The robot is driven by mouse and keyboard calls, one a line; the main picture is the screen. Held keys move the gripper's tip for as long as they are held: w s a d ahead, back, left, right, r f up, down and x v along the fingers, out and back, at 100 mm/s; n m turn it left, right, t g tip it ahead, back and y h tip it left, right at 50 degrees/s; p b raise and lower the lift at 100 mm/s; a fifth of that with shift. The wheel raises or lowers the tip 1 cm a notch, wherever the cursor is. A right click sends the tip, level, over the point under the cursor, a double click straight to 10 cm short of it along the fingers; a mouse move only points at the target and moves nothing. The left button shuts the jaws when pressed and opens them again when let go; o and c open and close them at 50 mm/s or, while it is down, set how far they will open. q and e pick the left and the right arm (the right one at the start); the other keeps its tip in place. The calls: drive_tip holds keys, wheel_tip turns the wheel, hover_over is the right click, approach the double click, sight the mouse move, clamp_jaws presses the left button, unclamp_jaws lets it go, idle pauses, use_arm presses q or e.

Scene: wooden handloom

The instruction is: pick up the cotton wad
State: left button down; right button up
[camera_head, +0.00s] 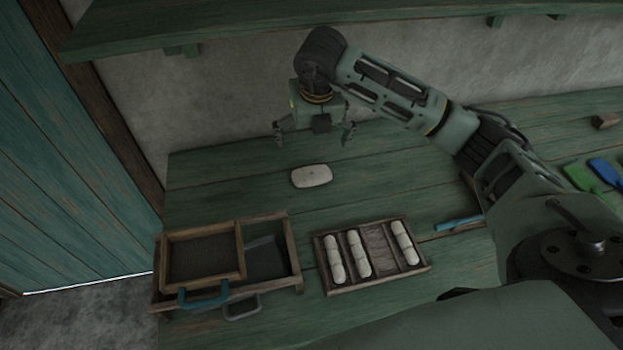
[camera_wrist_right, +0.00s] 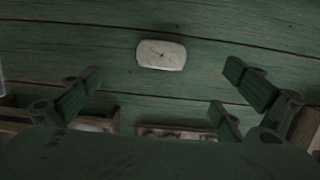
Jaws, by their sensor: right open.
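The cotton wad (camera_head: 312,176) is a white, rounded rectangular pad lying flat on the green plank table. It also shows in the right wrist view (camera_wrist_right: 161,55), ahead of the spread fingers, with a small dark dot at its middle. My right gripper (camera_head: 314,136) hangs above the table, behind the wad in the head view. Its fingers are wide apart with nothing between them, and they do not touch the wad. My left gripper does not show.
A wooden tray (camera_head: 374,289) with several white rolls in slots stands in front of the wad. A wooden box with a framed screen (camera_head: 205,258) stands at the left. A blue tool (camera_head: 459,223) lies right of the tray. Green and blue scoops (camera_head: 605,172) lie far right. A shelf (camera_head: 250,28) runs above.

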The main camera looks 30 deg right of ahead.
drive_tip(key=b, duration=0.7)
approach(311, 174)
drive_tip(key=shift+w+a+f, duration=0.1)
drive_tip(key=shift+w+f, duration=0.4)
drive_tip(key=shift+f, duration=0.25)
drive_tip(key=p+x, duration=0.1)
drive_tip(key=x, duration=0.6)
drive_tip(key=shift+s+f+p, duration=0.15)
drive_tip(key=shift+f+p, duration=0.15)
drive_tip(key=shift+p, duration=0.05)
drive_tip(key=shift+c, duration=0.4)
drive_tip(key=c, duration=0.7)
